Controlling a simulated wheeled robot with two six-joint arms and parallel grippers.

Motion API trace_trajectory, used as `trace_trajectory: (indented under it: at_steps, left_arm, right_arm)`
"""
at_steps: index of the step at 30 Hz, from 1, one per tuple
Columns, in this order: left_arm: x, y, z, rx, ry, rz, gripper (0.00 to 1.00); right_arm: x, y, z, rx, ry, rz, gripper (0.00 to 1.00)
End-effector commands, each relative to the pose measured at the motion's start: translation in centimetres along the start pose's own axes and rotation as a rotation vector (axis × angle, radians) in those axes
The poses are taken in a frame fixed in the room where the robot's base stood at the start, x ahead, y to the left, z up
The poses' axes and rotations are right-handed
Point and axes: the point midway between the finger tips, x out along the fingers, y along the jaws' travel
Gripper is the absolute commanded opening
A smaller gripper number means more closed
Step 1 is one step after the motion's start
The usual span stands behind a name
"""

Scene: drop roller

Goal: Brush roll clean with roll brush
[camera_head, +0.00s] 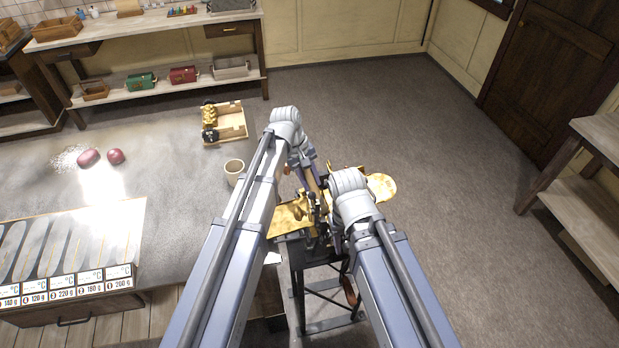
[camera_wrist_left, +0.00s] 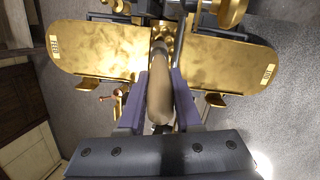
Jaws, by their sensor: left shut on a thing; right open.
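The brass drop roller machine shows in the head view with a gold left tray (camera_head: 288,217) and a gold right tray (camera_head: 382,186). In the left wrist view the left tray (camera_wrist_left: 95,50) and right tray (camera_wrist_left: 235,65) flank a narrow centre gap. My left gripper (camera_wrist_left: 160,85) is shut on a tan wooden handle (camera_wrist_left: 158,100), apparently the roll brush. The handle points into the gap between the trays; its bristles are hidden or cannot be made out. The rolls are mostly hidden by my arms. My right gripper (camera_head: 337,238) is open, low beside the machine, largely hidden by its arm.
A grey worktable on the left holds a beige cup (camera_head: 234,171), a wooden tray (camera_head: 226,123) with brass rolls, and two reddish lumps (camera_head: 89,157). The machine stands on a dark frame (camera_head: 325,295). Open floor lies to the right, with a wooden shelf (camera_head: 590,215) beyond.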

Motion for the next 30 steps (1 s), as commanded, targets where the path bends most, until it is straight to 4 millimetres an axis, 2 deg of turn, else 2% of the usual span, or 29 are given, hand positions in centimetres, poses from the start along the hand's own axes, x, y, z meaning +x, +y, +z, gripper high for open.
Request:
trace_trajectory:
  at_steps: [6,11,17,26,30]
  left_arm:
    - [0.4,-0.5,1.9,0.000,0.000,0.000,0.00]
    - [0.4,-0.5,2.1,-0.001,-0.001,0.000,0.00]
    - [0.3,-0.3,1.5,-0.001,0.000,0.000,0.00]
    - [-0.1,0.2,-0.7,-0.001,0.000,0.000,0.00]
    - [-0.1,0.2,-0.9,-0.001,0.000,0.000,0.00]
  right_arm:
    - [0.2,0.0,0.0,0.000,0.000,0.000,0.50]
    - [0.2,0.0,0.0,0.000,0.000,0.000,0.50]
    - [0.1,0.0,0.0,0.000,0.000,0.000,0.50]
    - [0.0,0.0,0.0,0.000,0.000,0.000,0.50]
    - [0.0,0.0,0.0,0.000,0.000,0.000,0.50]
